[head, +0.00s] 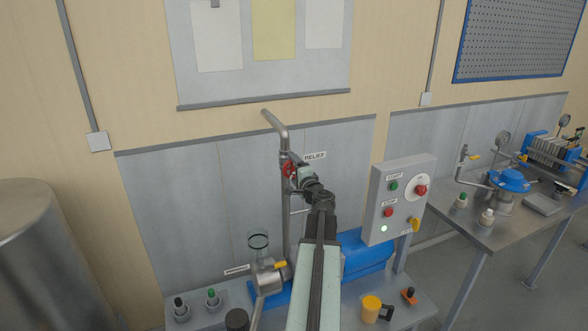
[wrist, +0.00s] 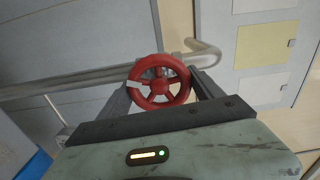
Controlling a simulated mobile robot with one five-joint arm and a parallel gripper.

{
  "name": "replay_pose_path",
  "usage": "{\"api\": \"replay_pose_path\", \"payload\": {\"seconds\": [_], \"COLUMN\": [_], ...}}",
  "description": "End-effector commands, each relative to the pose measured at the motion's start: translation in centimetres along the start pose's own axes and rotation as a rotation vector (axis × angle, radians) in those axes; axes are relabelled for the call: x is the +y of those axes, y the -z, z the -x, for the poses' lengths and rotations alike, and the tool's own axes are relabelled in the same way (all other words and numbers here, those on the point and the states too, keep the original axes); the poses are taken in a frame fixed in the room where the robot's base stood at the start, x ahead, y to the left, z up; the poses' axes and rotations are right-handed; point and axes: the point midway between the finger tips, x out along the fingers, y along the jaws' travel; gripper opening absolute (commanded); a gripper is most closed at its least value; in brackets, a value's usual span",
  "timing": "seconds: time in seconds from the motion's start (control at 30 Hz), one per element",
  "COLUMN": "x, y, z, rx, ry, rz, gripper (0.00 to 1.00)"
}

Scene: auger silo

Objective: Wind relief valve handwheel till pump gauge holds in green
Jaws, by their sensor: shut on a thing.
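The red relief valve handwheel (wrist: 158,82) sits between my two fingers in the wrist view, its spokes and hub facing me. My gripper (wrist: 160,84) is shut on its rim from both sides. In the head view a small part of the handwheel (head: 287,170) shows at the vertical pipe, left of the RELIEF label (head: 315,156), and my gripper (head: 294,170) covers the rest. The blue pump unit (head: 362,255) lies behind and below my arm. I cannot make out a pump gauge; my arm hides part of that area.
A grey control box (head: 397,200) with START and STOP buttons stands close right of my arm. A steel tank (head: 35,260) stands far left. Another bench (head: 520,225) with gauges is at right.

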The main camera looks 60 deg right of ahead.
Motion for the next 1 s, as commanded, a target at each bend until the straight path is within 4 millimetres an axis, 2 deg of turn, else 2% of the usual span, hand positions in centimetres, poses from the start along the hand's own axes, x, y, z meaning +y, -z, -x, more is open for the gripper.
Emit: {"api": "replay_pose_path", "payload": {"seconds": [0.57,0.6,0.67,1.0], "x": [0.19,0.19,0.18,0.08], "y": [0.04,0.04,0.04,0.03], "z": [0.15,0.15,0.14,0.21], "rx": [0.001,0.001,0.001,0.001], "ry": [-0.003,-0.003,-0.002,-0.001], "rz": [-0.028,-0.028,-0.028,-0.031], "gripper": [0.35,0.81,0.97,0.97]}}
